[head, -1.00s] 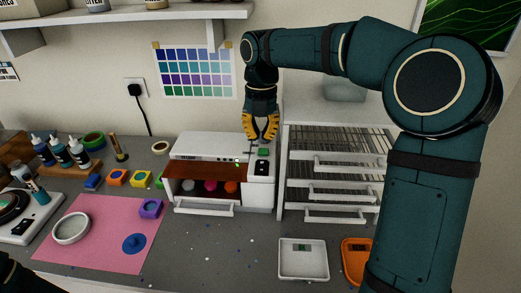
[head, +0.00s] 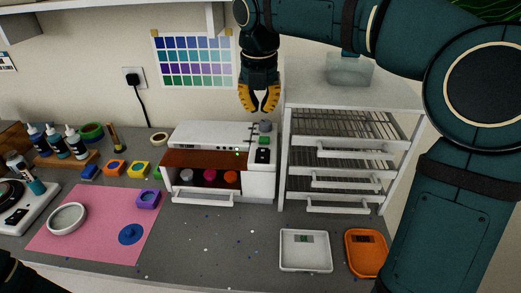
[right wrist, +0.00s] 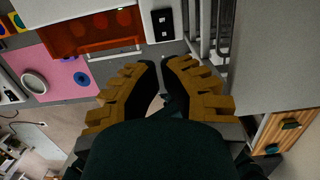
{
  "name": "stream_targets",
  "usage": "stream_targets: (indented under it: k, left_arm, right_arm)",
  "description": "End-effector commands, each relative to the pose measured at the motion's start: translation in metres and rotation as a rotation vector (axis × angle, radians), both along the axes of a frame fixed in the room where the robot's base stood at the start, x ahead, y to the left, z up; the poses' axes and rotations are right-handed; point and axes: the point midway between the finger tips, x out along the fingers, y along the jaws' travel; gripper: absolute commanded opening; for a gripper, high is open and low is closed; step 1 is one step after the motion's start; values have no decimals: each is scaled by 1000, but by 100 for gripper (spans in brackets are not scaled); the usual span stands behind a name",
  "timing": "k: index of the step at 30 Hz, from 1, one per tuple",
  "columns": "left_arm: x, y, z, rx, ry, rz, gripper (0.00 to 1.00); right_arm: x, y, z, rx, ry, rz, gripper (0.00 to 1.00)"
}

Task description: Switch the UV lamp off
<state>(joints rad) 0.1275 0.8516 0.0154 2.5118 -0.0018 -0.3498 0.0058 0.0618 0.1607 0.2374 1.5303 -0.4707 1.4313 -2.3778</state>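The UV lamp (head: 215,134) is a white box on the bench with a red-brown front window and a front bar handle. On its right panel are a grey knob (head: 265,126), a green button (head: 263,141) and a black switch (head: 262,156). A small green light (head: 237,154) shows on its front. My right gripper (head: 260,109) points down above the panel, apart from it, empty, with a narrow gap between its fingertips. In the right wrist view the black switch (right wrist: 162,24) lies beyond the fingertips (right wrist: 162,63). My left gripper is out of view.
Several coloured pots stand inside the lamp's opening. A white drying rack (head: 345,150) with drawers stands close on its right. A pink mat (head: 90,235) lies left.

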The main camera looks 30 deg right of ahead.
Motion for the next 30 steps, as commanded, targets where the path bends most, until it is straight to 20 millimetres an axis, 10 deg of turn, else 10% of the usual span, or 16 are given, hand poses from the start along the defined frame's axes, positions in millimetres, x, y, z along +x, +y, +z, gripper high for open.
stream_targets:
  k: [14, 30]
  left_arm:
    - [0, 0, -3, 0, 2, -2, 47]
    - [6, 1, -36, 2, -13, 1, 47]
  right_arm:
    - [0, 0, -3, -7, -11, 0, 0]
    - [11, -7, -99, -7, -9, 0, 0]
